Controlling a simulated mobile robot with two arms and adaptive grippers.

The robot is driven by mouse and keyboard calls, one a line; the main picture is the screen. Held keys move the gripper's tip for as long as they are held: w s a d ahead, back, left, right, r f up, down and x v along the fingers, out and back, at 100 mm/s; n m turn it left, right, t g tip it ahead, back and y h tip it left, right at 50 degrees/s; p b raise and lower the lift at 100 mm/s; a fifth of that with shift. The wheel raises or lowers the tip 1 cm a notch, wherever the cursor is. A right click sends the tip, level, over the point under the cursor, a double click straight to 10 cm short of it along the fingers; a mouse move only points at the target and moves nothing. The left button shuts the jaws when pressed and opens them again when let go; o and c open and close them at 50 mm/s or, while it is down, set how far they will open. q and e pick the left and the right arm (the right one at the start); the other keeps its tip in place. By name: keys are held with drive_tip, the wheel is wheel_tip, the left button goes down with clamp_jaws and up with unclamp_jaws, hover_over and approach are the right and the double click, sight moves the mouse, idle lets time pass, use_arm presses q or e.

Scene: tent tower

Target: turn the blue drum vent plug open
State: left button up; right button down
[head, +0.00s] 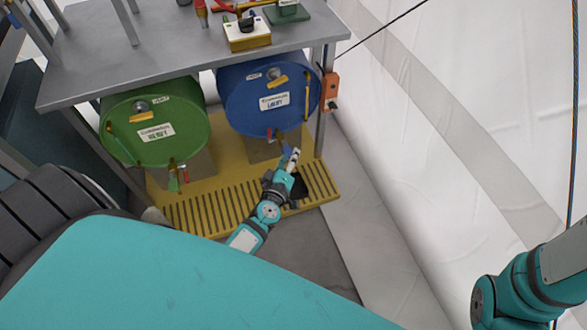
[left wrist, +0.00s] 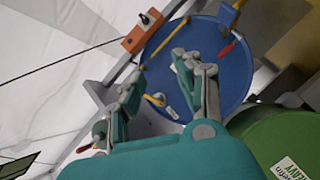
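The blue drum (head: 246,107) lies on its side under the bench, its round end facing me. Its vent plug (head: 276,80) sits near the top of that end, with a yellow handle slanting slightly. In the left wrist view the blue drum (left wrist: 208,38) appears turned over, and the vent plug's yellow handle (left wrist: 155,100) shows between my fingers. My left gripper (head: 293,158) is in front of and below the drum, apart from the plug. Its fingers are spread and empty in the left wrist view (left wrist: 158,66). My right gripper is out of view.
A green drum (head: 175,112) stands left of the blue one. A red-handled tap (head: 271,134) hangs low on the blue drum. The bench top (head: 175,45) overhangs both drums. An orange box (head: 331,88) is on the bench leg. A yellow slatted tray (head: 190,215) lies below.

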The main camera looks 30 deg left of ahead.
use_arm(q)
drive_tip(key=s+d+f+m+g+h+p, duration=0.2)
drive_tip(key=s+d+f+m+p, duration=0.2)
drive_tip(key=s+f+m, duration=0.1)
wheel_tip(320, 180, down, 2)
drive_tip(key=shift+s+d+f+m+g+h, duration=0.3)
drive_tip(key=shift+s+g+h, duration=0.1)
drive_tip(key=shift+s, duration=0.25)
